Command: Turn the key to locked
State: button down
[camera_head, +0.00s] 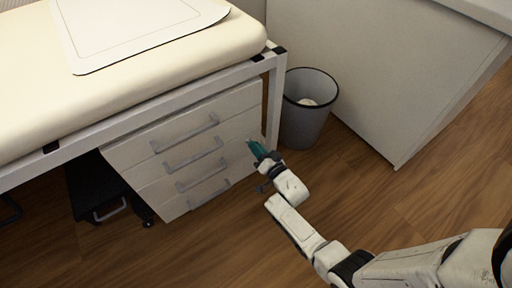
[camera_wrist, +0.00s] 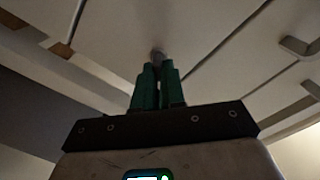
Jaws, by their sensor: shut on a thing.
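The white drawer cabinet (camera_head: 236,124) stands under the padded bench, its drawer fronts facing me. My gripper (camera_head: 252,145) reaches its upper right front, near the right edge. In the wrist view the two green fingers of my gripper (camera_wrist: 159,68) are close together, shut on the key. A small round grey piece (camera_wrist: 157,54) shows just beyond the fingertips, against the white drawer front (camera_wrist: 125,35); I cannot tell whether it is the key's head or the lock. The rest of the key is hidden by the fingers, so its turn angle cannot be seen.
Several grey handles (camera_head: 193,158) stick out to the left of my gripper. The bench's white frame (camera_head: 274,105) and a dark grey bin (camera_head: 304,125) stand close on the right. A white panel (camera_head: 370,75) is farther right. Wooden floor (camera_head: 225,245) is free in front.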

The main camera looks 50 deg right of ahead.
jog(key=shift+d+f+m, duration=0.1)
jog(key=shift+f+m, duration=0.05)
jog(key=shift+m, duration=2.3)
jog(key=shift+f+m, duration=0.15)
jog(key=shift+m, duration=2.3)
jog(key=shift+s, duration=0.1)
jog(key=c, duration=1.2)
grip_release()
jog(key=p+v, duration=0.3)
jog(key=v, duration=0.7)
jog(key=shift+s, duration=0.35)
